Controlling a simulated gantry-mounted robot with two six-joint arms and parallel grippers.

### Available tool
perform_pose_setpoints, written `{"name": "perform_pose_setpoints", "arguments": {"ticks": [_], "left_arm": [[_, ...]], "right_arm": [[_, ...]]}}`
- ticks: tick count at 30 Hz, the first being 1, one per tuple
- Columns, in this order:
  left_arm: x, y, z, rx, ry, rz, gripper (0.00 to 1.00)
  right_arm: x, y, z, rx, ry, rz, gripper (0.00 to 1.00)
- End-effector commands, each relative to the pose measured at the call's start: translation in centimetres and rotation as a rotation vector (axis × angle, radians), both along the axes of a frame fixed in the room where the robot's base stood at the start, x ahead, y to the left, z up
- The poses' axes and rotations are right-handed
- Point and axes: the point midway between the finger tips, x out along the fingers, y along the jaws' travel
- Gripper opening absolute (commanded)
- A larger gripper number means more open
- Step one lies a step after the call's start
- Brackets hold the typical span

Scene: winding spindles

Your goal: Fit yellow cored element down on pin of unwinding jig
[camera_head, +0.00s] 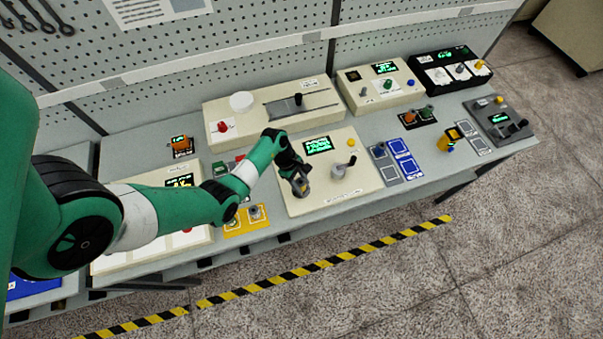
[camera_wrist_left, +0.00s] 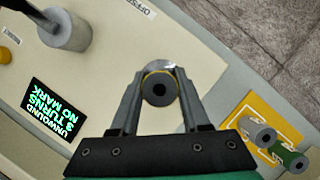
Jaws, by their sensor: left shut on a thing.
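My left gripper (camera_head: 299,184) is over the left part of the beige unwinding jig (camera_head: 345,188), low above its top. In the left wrist view, the fingers of the left gripper (camera_wrist_left: 158,72) are shut on the yellow cored element (camera_wrist_left: 158,88). The jig's screen (camera_wrist_left: 49,112) reads "UNWOUND 3 TURNS NO MARK". My right gripper is not in view.
The jig's crank (camera_head: 340,169) stands right of my gripper; its grey knob (camera_wrist_left: 66,30) shows in the wrist view. A yellow mat (camera_wrist_left: 262,105) with grey and green spools lies beside the jig. Blue and grey mats (camera_head: 402,157) lie to the right. A long beige device (camera_head: 262,116) stands behind.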

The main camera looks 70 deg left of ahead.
Motion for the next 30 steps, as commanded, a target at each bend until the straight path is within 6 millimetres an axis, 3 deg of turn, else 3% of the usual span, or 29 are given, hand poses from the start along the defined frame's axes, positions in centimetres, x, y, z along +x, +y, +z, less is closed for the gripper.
{"name": "perform_pose_setpoints", "arguments": {"ticks": [15, 16, 21, 30], "left_arm": [[0.0, 0.0, -1.4, 0.001, -0.001, 0.0, 0.0], [0.0, 0.0, -1.3, 0.001, -0.001, 0.0, 0.5], [0.0, 0.0, -1.3, 0.001, -0.001, 0.0, 0.8], [0.0, 0.0, -1.1, 0.001, -0.001, 0.0, 0.81]], "right_arm": [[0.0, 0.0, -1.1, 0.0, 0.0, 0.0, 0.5], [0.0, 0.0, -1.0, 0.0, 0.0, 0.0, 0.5], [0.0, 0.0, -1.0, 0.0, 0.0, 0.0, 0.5], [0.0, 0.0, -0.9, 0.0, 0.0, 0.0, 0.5]]}}
